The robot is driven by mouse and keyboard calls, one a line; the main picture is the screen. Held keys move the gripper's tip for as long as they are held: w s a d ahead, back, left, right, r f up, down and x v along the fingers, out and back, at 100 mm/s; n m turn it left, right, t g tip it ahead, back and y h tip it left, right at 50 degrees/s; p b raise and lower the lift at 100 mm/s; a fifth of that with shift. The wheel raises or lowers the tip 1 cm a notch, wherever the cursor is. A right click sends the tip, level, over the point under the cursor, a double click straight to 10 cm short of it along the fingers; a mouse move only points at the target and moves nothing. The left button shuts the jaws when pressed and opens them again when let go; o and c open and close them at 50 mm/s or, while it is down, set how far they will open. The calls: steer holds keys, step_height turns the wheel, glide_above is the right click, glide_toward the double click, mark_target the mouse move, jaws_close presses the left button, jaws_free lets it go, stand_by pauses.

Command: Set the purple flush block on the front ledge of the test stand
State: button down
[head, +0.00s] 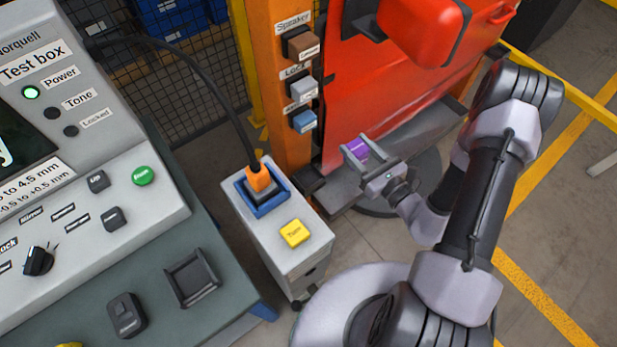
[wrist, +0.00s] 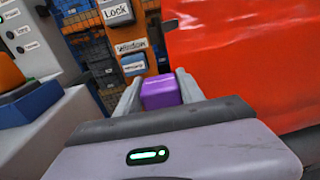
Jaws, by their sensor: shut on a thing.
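The purple flush block (head: 356,149) is between the fingers of my gripper (head: 363,160) in the head view, beside the lower part of the red door. It also shows in the wrist view (wrist: 160,92), where my gripper (wrist: 158,95) is shut on it. The test stand (head: 285,120) is an orange post holding the red door. Its grey front ledge (head: 345,192) runs along the bottom, and the block appears above it. I cannot tell whether the block touches the ledge. My arm and gripper hide part of the ledge.
The red door (head: 400,90) fills the space behind my gripper. A grey cart (head: 262,238) with a yellow block (head: 294,233) and an orange plug on a blue base (head: 262,190) stands to the left. The test box (head: 90,120) is farther left on a bench.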

steer(key=s+a+f+y+b, duration=0.1)
steer(key=s+f, duration=0.2)
steer(key=f, duration=0.6)
steer(key=s+a+f+b, duration=0.1)
steer(key=s+f, duration=0.3)
steer(key=f, duration=0.6)
steer(key=shift+n, duration=0.3)
steer(key=b+x, duration=0.1)
steer(key=x, duration=0.4)
steer(key=b+x, duration=0.2)
steer(key=x, duration=0.4)
steer(key=b+x, duration=0.2)
steer(key=x, duration=0.4)
steer(key=shift+w+a+f, duration=0.1)
steer(key=shift+a+f, duration=0.15)
steer(key=shift+f, duration=0.05)
steer(key=f+b, duration=0.3)
steer(key=f, duration=0.1)
steer(key=shift+w+a, duration=0.15)
steer(key=shift+w, duration=0.15)
steer(key=shift+r, duration=0.3)
steer(key=shift+f, duration=0.15)
steer(key=c, duration=0.7)
jaws_free()
